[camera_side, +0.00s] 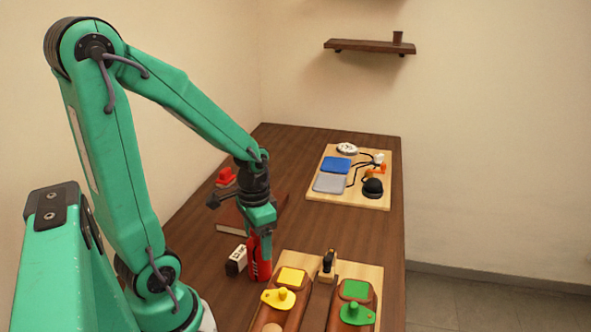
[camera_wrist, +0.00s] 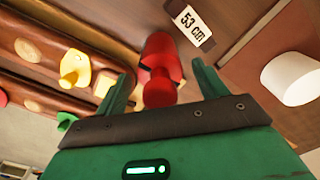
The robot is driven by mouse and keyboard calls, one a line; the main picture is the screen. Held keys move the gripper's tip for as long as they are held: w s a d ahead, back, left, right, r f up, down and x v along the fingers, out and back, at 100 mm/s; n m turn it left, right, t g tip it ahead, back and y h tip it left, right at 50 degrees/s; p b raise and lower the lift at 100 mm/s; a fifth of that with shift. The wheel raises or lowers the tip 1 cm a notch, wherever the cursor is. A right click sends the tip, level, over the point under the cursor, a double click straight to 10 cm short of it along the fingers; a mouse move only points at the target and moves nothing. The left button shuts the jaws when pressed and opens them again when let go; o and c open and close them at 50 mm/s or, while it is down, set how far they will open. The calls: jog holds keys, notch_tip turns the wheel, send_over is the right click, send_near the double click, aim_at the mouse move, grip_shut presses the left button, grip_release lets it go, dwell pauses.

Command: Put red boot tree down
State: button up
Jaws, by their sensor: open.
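The red boot tree (camera_side: 258,262) stands about upright on the brown table, just below my gripper (camera_side: 261,236). In the wrist view the red boot tree (camera_wrist: 161,52) shows its round knob (camera_wrist: 159,91) toward me. My gripper (camera_wrist: 160,82) is open, with one green finger on each side of the knob and a visible gap on both sides. The side view does not show the gap clearly, since the fingers overlap the boot tree's top.
A block marked 53 cm (camera_side: 236,261) stands close beside the boot tree. A wooden board with brown saddle parts, a yellow piece (camera_side: 278,298) and a green piece (camera_side: 356,313) lies to the right. A book (camera_side: 233,226) lies behind; a board of devices (camera_side: 313,195) is farther back.

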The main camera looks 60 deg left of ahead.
notch_tip(320, 180, up, 11)
jog(key=shift+r, duration=0.2)
dwell(0.4)
dwell(0.5)
jog(key=d+r+t, duration=0.3)
jog(key=d+t, duration=0.1)
jog(key=d, duration=0.3)
jog(key=shift+s+r+t, duration=0.15)
jog(key=shift+r+t, duration=0.15)
jog(key=shift+t, duration=0.1)
jog(key=shift+o, duration=0.4)
jog(key=shift+s+d+r+t, duration=0.15)
jog(key=shift+d+r+t, duration=0.2)
jog(key=shift+d, duration=0.2)
jog(key=shift+o, duration=0.2)
jog(key=a+f+n+g, duration=0.2)
jog(key=f, duration=0.1)
jog(key=w+a+f+n+g, duration=0.1)
jog(key=a+f+n+g, duration=0.1)
jog(key=a+g, duration=0.1)
jog(key=a+f+n+g, duration=0.2)
jog(key=a+f+n, duration=0.1)
jog(key=shift+w+a+f+h, duration=0.1)
jog(key=shift+w+f+h, duration=0.2)
jog(key=shift+f, duration=0.15)
